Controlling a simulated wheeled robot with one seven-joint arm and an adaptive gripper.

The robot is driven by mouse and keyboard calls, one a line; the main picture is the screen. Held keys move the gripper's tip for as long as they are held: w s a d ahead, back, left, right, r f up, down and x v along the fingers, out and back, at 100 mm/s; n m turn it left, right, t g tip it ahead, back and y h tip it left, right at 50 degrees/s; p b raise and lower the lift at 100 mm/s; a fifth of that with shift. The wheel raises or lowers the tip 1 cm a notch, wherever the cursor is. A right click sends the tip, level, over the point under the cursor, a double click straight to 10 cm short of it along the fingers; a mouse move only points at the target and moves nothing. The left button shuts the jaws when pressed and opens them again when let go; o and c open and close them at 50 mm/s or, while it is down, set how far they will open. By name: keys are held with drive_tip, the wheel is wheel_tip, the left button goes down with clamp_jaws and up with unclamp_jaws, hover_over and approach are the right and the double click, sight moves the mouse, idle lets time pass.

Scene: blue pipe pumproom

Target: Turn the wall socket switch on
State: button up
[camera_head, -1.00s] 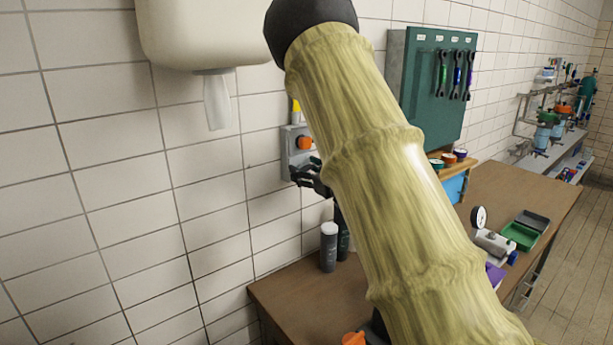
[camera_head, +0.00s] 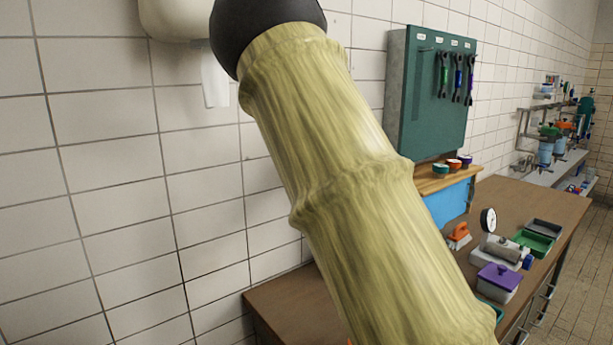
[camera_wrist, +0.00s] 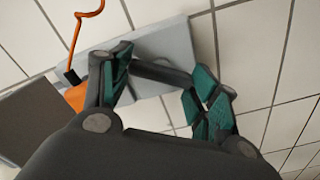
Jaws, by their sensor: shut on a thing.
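The wall socket is a grey plate (camera_wrist: 165,52) on the white tiles in the wrist view. An orange plug (camera_wrist: 76,96) with an orange cable sits at its left side. A dark bar (camera_wrist: 160,72), apparently the socket's switch lever, stands out from the plate. My gripper (camera_wrist: 165,88) has its teal-padded fingers on either side of this bar and is shut on it. The bar's far side and the exact finger contact are partly hidden. In the head view my arm covers the socket and the gripper.
In the head view, a wooden bench (camera_head: 290,305) runs along the wall. A green tool board (camera_head: 430,95) hangs above it. A purple-lidded box (camera_head: 497,283), a pressure gauge (camera_head: 488,220) and a green tray (camera_head: 535,243) stand on the bench. A white dispenser (camera_head: 175,18) is at upper left.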

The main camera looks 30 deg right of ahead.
drive_tip(key=shift+n+b, duration=0.45)
drive_tip(key=shift+n, duration=0.05)
drive_tip(key=o, duration=1)
drive_tip(key=s, duration=0.8)
drive_tip(key=s+d, duration=0.1)
drive_tip(key=s, duration=0.3)
